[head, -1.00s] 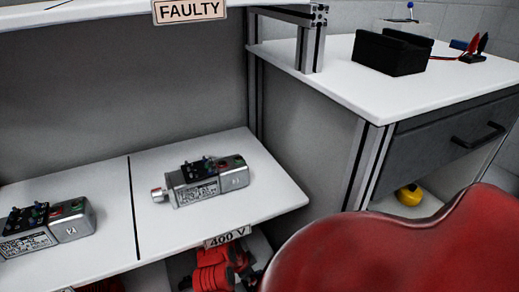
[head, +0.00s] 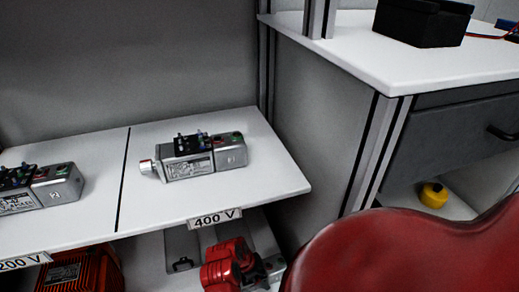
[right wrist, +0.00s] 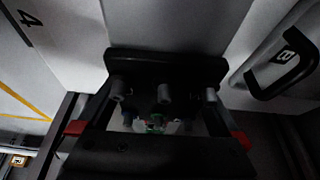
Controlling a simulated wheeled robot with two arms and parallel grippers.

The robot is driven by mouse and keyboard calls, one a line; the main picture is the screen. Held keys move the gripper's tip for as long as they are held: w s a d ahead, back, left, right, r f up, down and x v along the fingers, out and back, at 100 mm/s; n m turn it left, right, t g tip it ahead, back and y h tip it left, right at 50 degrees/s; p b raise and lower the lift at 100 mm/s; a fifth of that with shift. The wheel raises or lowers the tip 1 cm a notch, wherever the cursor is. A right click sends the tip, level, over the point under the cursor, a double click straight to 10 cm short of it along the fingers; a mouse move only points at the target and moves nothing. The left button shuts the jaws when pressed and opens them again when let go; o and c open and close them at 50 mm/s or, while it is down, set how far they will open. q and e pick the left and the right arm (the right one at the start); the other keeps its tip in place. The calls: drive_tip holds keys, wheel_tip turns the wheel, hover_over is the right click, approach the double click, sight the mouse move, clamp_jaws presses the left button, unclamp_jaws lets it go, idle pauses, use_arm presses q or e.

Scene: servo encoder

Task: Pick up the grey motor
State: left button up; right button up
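A grey motor (head: 201,163) lies on its side on the white shelf (head: 270,181), above the 400 V label. It has a dark block with small coloured connectors on top and a shaft end pointing left. A second grey motor (head: 41,190) lies on the left part of the shelf, past the black dividing line. My right gripper (right wrist: 160,130) shows dark in the right wrist view, with red parts at both sides. I cannot tell how far apart its fingers are. Neither grey motor can be made out in that view. My left gripper is not in view.
Red motors (head: 230,262) sit below the shelf. A white worktop (head: 400,65) at right carries a black box (head: 422,24), above a grey drawer (head: 460,133). A yellow object (head: 433,195) sits under it. Metal posts stand between shelf and worktop. The shelf's right part around the motor is clear.

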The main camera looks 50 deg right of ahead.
clamp_jaws()
idle(0.3)
